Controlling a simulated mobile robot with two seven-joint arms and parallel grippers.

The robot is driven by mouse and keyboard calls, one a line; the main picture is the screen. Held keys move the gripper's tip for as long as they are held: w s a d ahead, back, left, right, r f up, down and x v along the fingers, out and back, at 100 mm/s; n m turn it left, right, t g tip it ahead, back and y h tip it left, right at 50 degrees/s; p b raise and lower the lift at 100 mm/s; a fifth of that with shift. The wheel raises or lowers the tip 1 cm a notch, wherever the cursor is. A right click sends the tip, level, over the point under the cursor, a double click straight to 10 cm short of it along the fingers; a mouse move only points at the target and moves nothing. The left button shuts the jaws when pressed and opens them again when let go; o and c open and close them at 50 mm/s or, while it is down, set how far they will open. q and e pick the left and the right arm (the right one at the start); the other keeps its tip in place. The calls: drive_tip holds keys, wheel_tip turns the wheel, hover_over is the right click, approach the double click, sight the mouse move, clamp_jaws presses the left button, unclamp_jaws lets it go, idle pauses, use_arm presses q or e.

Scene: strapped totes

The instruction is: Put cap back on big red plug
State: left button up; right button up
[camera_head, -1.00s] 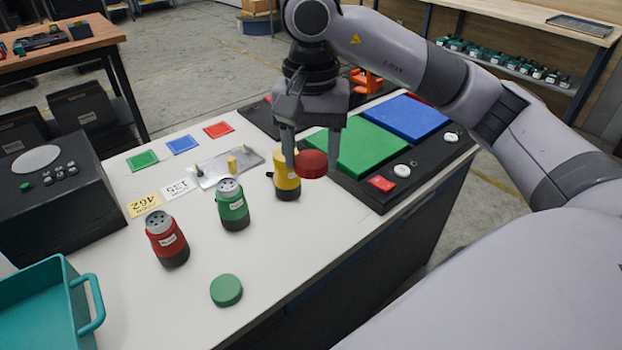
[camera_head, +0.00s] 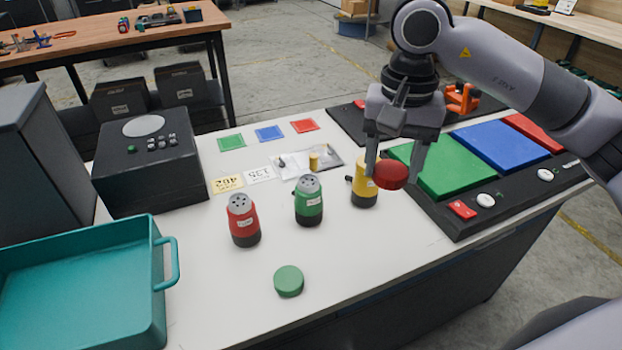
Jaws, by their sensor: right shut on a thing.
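The big red plug (camera_head: 243,222) stands upright on the white table, its grey pin face uncovered on top. My right gripper (camera_head: 397,165) is shut on the red cap (camera_head: 391,174) and holds it above the table, to the right of the plugs and in front of the yellow plug (camera_head: 364,183). A green plug (camera_head: 309,203) stands upright between the red and yellow plugs, its pin face also uncovered. A green cap (camera_head: 288,280) lies on the table in front of them. My left gripper is not in view.
A teal tote (camera_head: 85,265) stands at the left, a black box with buttons (camera_head: 150,165) behind it. A black panel with coloured pads (camera_head: 470,225) lies at the right. Number cards and small coloured squares lie behind the plugs. The front middle of the table (camera_head: 370,270) is clear.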

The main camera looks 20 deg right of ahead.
drive_tip(key=a+f+n, duration=0.1)
drive_tip(key=f+n, duration=0.1)
drive_tip(key=f, duration=0.2)
drive_tip(key=a+f+n, duration=0.1)
drive_tip(key=f+n, duration=0.1)
drive_tip(key=f, duration=0.1)
drive_tip(key=a+f+n, duration=0.1)
drive_tip(key=f+n, duration=0.1)
drive_tip(key=f, duration=0.2)
drive_tip(key=shift+s+a+f+n, duration=0.15)
drive_tip(key=shift+a+f+n, duration=0.15)
drive_tip(key=shift+a, duration=0.05)
drive_tip(key=shift+s, duration=0.1)
